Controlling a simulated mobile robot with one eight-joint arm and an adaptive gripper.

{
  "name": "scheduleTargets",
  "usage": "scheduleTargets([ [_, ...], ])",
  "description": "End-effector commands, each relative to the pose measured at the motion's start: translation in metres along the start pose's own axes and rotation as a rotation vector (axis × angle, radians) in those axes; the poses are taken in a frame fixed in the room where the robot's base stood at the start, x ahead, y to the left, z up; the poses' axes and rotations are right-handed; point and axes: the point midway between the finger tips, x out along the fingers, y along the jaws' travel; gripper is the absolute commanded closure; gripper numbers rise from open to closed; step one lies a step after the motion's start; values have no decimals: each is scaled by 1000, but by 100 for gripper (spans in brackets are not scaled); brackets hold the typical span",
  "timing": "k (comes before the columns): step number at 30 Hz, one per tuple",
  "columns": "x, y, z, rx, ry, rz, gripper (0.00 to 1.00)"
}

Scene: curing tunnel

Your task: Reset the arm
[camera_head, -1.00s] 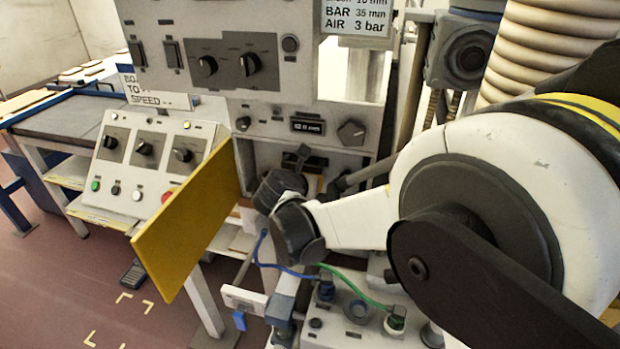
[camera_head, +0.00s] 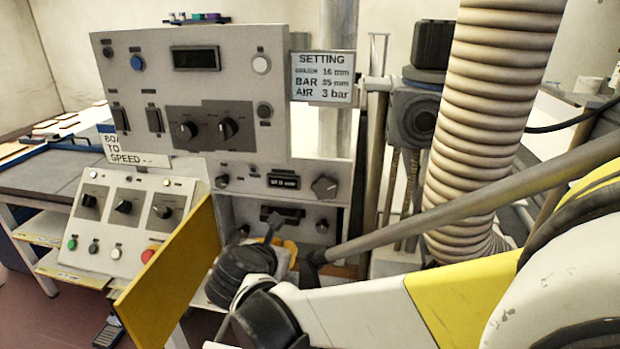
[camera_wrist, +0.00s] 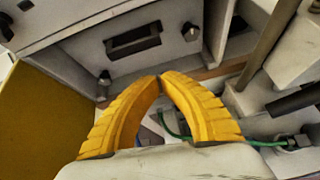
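My gripper (camera_wrist: 160,80) shows in the wrist view as two curved yellow fingers whose tips meet. Nothing shows held at the tips. In the head view, my gripper (camera_head: 289,246) is mostly hidden behind my dark wrist joint, with a bit of yellow showing. It is in front of the machine's lower recess, by a panel with a dark slot (camera_head: 282,215). The slotted panel also shows in the wrist view (camera_wrist: 133,40), beyond the fingertips. My arm reaches in from the lower right.
An open yellow door (camera_head: 172,275) stands close left of my wrist. A grey rod (camera_head: 450,200) crosses above my arm. A ribbed hose (camera_head: 483,130) stands behind it. A button console (camera_head: 125,225) is at left. A green hose (camera_wrist: 172,126) runs below the fingers.

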Motion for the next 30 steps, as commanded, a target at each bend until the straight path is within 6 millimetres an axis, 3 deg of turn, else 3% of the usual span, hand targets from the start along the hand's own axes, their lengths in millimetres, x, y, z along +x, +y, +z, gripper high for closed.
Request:
scheduleTargets([
  [3,-5,-61,19,314,63,-59,100],
  [7,-25,-144,31,825,134,-156,100],
  [11,-52,-210,27,1315,167,-258,100],
  [15,-90,-272,10,1887,165,-381,100],
  [18,-114,-303,-7,2270,142,-462,100],
  [22,-137,-324,-27,2644,107,-539,100],
  [25,-146,-331,-35,2816,87,-573,100],
  [30,-150,-334,-40,2911,77,-592,100],
])
